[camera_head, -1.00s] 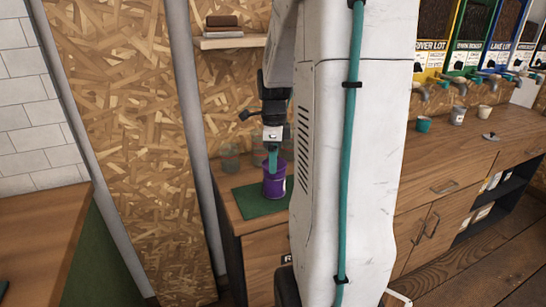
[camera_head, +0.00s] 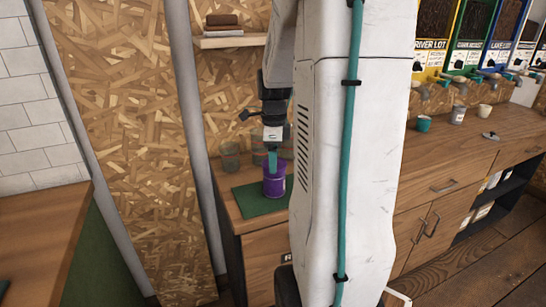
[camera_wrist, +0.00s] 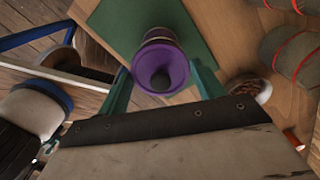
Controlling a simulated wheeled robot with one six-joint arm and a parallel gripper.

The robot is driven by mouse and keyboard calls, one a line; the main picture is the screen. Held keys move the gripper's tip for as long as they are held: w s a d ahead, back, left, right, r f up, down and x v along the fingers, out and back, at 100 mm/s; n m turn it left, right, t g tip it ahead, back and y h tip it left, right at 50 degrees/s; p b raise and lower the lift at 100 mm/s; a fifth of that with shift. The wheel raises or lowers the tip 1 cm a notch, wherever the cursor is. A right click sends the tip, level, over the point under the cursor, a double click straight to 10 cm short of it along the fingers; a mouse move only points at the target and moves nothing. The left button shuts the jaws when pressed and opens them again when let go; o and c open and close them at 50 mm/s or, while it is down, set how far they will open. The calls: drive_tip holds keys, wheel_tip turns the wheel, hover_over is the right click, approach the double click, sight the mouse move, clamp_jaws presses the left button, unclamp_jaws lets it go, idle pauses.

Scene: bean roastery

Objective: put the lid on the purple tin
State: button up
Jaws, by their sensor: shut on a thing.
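The purple tin (camera_head: 274,183) stands upright on a green mat at the counter's left end. My gripper (camera_head: 272,162) points down at the tin's top, its teal fingers around the rim area. In the wrist view, a purple lid (camera_wrist: 150,58) with a dark round knob lies between the two fingers of my gripper (camera_wrist: 163,76). The tin's body (camera_wrist: 160,35) shows beyond the lid, in line with it. My gripper is shut on the lid at its edges. Whether the lid is fully seated or just above the tin's mouth cannot be told.
The green mat (camera_head: 250,203) lies under the tin. Several clear jars (camera_head: 230,155) stand behind it, near the wall. To the right, cups (camera_head: 424,123) and a grey lid (camera_head: 490,136) are on the counter (camera_head: 450,155) below the bean dispensers. A small shelf (camera_head: 232,42) hangs above.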

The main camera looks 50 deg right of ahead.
drive_tip(key=o, duration=1.2)
drive_tip(key=shift+r, duration=0.1)
drive_tip(key=shift+r, duration=3.4)
clamp_jaws()
drive_tip(key=shift+f, duration=0.15)
